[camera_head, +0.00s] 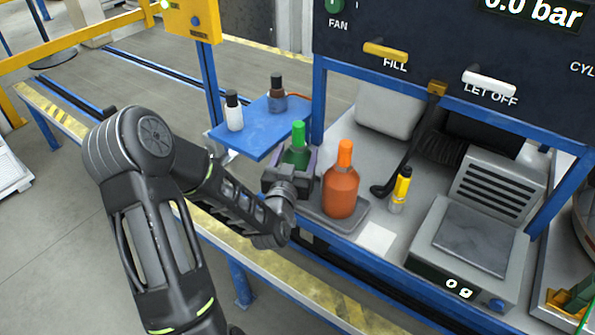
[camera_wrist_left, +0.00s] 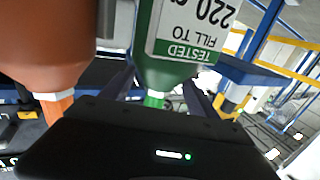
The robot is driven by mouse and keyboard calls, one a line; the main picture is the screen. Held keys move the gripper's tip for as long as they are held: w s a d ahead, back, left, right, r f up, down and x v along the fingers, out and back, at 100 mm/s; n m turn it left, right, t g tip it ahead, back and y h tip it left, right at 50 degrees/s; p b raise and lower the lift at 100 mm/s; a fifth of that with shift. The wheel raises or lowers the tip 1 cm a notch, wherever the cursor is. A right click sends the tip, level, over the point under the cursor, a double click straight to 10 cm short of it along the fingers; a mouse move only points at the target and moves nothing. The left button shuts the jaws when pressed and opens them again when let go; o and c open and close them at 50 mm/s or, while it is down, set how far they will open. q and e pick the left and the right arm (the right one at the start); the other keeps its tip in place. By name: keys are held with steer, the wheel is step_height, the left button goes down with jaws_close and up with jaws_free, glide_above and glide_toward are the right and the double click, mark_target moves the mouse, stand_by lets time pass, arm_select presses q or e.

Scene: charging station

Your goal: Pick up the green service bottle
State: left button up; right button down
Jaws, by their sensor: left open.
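The green service bottle (camera_head: 298,138) stands upright with a bright green cap, just left of the orange bottle in the head view. My left gripper (camera_head: 291,172) is at its near side, low on the body, and hides its lower part. In the left wrist view the green bottle (camera_wrist_left: 168,72) appears upside down, with a white "TESTED" label, between the two dark fingers of my left gripper (camera_wrist_left: 160,90). The fingers are apart, one on each side of it. Whether they touch the bottle cannot be told. My right gripper is not in view.
An orange bottle (camera_head: 341,187) stands close on the right, on a grey tray (camera_head: 322,220).

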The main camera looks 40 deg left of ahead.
arm_select(q)
steer(key=p+x, duration=0.1)
steer(key=x, duration=0.4)
steer(key=shift+f, duration=0.1)
steer(key=shift+d, duration=0.1)
steer(key=shift+s, duration=0.1)
jaws_close()
stand_by(0.8)
